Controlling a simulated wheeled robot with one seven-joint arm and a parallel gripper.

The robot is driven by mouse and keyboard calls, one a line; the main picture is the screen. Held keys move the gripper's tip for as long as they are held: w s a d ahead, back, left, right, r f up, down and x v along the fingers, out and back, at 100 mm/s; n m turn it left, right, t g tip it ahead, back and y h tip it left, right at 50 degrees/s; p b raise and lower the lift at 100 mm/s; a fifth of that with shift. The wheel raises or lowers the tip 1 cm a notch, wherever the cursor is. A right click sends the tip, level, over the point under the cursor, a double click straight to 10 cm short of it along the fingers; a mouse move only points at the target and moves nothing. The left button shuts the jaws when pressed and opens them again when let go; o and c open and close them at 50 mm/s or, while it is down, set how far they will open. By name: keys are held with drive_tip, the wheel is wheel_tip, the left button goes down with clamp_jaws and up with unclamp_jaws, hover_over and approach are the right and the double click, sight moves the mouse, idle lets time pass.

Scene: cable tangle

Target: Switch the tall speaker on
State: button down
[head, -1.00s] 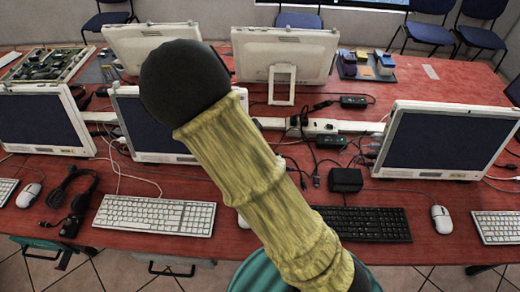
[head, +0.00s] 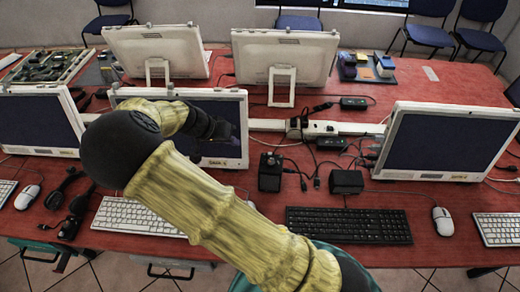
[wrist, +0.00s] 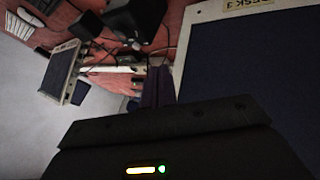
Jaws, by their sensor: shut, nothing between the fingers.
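A tall black box (head: 270,172), which looks like the tall speaker, stands on the red table right of the middle monitor. A large black shape at the top of the wrist view (wrist: 138,18) is probably the same box. I cannot make out a switch or a lit lamp on it. My gripper (head: 230,131) is in front of the middle monitor's screen, left of the box and apart from it. Its dark fingers (wrist: 158,78) are together, with nothing between them. A squat black box (head: 346,182) sits right of the tall one.
The middle monitor (head: 222,162) is close beside my gripper. A black keyboard (head: 348,225) lies in front of the boxes. Loose cables and a white power strip (head: 325,128) lie behind them. Another monitor (head: 445,140) stands to the right.

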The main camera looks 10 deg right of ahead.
sight(270, 153)
drive_tip(key=d+f+p, duration=0.2)
drive_tip(key=d+f, duration=0.5)
drive_tip(key=d, duration=0.1)
drive_tip(key=shift+w+d, duration=0.2)
drive_tip(key=shift+d, duration=0.2)
drive_tip(key=shift+s+d, duration=0.2)
drive_tip(key=shift+d, duration=0.35)
drive_tip(key=shift+s+d, duration=0.2)
drive_tip(key=shift+d, duration=0.35)
drive_tip(key=shift+a, duration=0.2)
